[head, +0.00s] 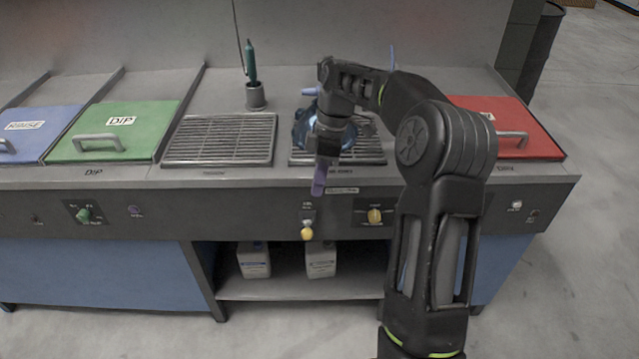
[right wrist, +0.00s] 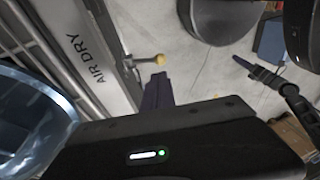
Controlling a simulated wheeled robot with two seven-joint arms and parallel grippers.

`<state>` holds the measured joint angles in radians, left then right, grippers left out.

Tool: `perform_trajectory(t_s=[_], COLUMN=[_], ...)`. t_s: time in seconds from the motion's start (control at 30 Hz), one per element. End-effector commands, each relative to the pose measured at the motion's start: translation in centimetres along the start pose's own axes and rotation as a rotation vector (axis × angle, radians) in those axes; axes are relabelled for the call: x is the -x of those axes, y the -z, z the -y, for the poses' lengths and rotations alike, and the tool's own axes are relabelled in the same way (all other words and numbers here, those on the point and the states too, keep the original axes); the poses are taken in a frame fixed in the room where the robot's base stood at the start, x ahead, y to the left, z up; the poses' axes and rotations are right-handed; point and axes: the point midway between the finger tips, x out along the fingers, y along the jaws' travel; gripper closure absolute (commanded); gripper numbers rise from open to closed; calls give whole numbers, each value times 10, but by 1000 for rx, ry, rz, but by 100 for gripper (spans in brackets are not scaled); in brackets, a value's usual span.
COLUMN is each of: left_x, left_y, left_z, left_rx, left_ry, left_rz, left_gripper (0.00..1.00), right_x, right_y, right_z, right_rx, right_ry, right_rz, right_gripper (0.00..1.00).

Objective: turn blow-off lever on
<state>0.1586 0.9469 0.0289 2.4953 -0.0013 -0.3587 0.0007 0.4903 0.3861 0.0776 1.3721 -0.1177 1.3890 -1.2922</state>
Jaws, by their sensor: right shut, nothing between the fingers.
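The blow-off lever, with a round yellow knob (head: 307,233), is on the front panel of the bench, below a small label. In the right wrist view its yellow ball (right wrist: 159,59) sits on a short stem beside the AIR DRY edge. My right gripper (head: 318,188) is shut and empty, with its purple fingers pointing down at the bench's front edge, above and slightly right of the knob. In the right wrist view the fingers (right wrist: 157,90) show close to the ball, with a gap visible between them. My left gripper does not show in the head view.
A shiny bluish rounded object (head: 303,128) lies on the right grate (head: 370,153), partly behind my wrist. A yellow dial (head: 375,216) is right of the lever. A green tool (head: 251,62) stands in a holder. White containers (head: 321,260) stand on the shelf below.

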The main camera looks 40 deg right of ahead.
Motion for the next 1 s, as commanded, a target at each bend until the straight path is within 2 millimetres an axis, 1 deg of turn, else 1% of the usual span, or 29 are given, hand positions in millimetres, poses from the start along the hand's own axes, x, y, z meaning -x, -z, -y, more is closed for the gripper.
perform_trajectory(t_s=[0.03,0.1,0.3,0.4,0.5,0.7,1.0], left_x=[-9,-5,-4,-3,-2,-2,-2], left_y=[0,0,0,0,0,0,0], left_z=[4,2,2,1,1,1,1], left_rx=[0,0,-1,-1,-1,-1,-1], left_ry=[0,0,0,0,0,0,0], left_rz=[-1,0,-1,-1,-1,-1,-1], left_gripper=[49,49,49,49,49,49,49], right_x=[-16,-25,-66,-81,-92,-100,-101], right_y=[-1,0,0,0,0,1,0], right_z=[0,1,1,1,0,0,0], right_rx=[0,0,-1,0,0,0,0], right_ry=[1,3,4,2,2,-1,-2], right_rz=[0,1,1,0,0,-1,-1], right_gripper=[100,100,100,100,100,100,100])
